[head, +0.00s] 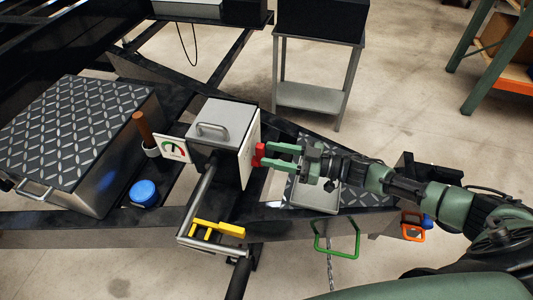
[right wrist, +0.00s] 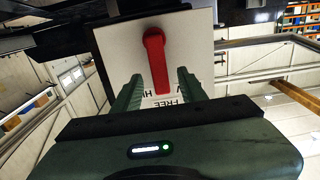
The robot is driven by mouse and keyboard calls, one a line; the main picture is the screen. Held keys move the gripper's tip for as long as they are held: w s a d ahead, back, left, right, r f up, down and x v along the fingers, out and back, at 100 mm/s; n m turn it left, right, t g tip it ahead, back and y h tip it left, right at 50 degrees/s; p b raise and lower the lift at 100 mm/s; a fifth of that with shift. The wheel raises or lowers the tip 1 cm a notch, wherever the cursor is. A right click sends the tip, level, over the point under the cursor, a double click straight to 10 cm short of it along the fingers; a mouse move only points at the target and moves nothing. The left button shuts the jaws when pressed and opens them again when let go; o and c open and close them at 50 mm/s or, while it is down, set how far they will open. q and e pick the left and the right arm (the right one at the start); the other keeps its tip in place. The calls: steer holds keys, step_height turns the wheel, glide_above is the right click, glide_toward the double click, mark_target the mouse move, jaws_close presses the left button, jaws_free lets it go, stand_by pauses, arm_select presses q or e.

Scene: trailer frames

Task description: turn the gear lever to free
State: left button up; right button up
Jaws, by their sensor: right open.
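The red gear lever (head: 259,156) is on the right side of a grey metal box (head: 222,124) on the trailer frame. In the right wrist view the lever (right wrist: 156,60) hangs from its round pivot on a pale plate (right wrist: 193,50), its free end towards my gripper. Printed lettering, including FREE (right wrist: 170,104), shows partly beyond that end. My right gripper (head: 268,156) is at the lever in the head view. In the right wrist view its open fingers (right wrist: 157,82) stand either side of the lever's lower part, with gaps visible. My left gripper is not in view.
A gauge plate (head: 173,149), a brown-handled lever (head: 141,128) and a blue cap (head: 144,193) are left of the box. A yellow piece (head: 218,229) and a green handle (head: 338,240) are in front. Dark trailer beams surround the box.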

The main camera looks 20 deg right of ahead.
steer(key=b+v, duration=0.1)
steer(key=v, duration=0.4)
steer(key=shift+s+d, duration=0.15)
steer(key=shift+d, duration=0.05)
